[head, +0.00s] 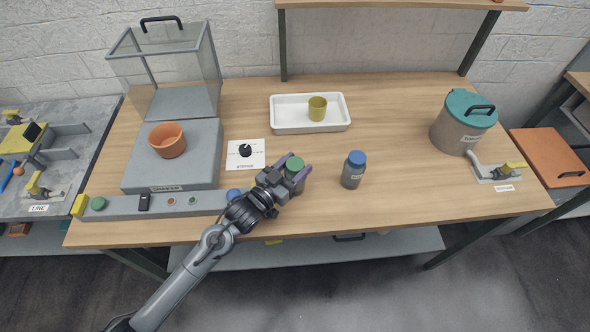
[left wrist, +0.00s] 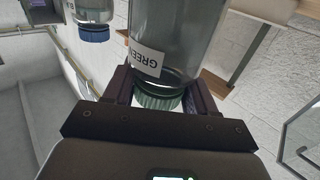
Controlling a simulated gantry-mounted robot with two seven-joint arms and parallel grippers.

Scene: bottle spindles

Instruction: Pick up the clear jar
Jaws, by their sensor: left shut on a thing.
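A see-through grey jar with a green lid (head: 294,166) is between the fingers of my left gripper (head: 289,173) near the front middle of the table. My left gripper is shut on it at the lid end. In the left wrist view the jar (left wrist: 178,35) appears upside down, with a white label reading "GREEN" in part. I cannot tell whether its base touches the table. A similar jar with a blue lid (head: 354,170) stands upright to the right, apart from the gripper. My right gripper is not in view.
A white tray (head: 284,126) holding a yellow-green cup (head: 317,108) is behind. A grey platform (head: 190,178) with an orange bowl (head: 167,140) is at left, beside a dial card (head: 232,162). A teal-lidded canister (head: 450,137) is at right. The table's front right is clear.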

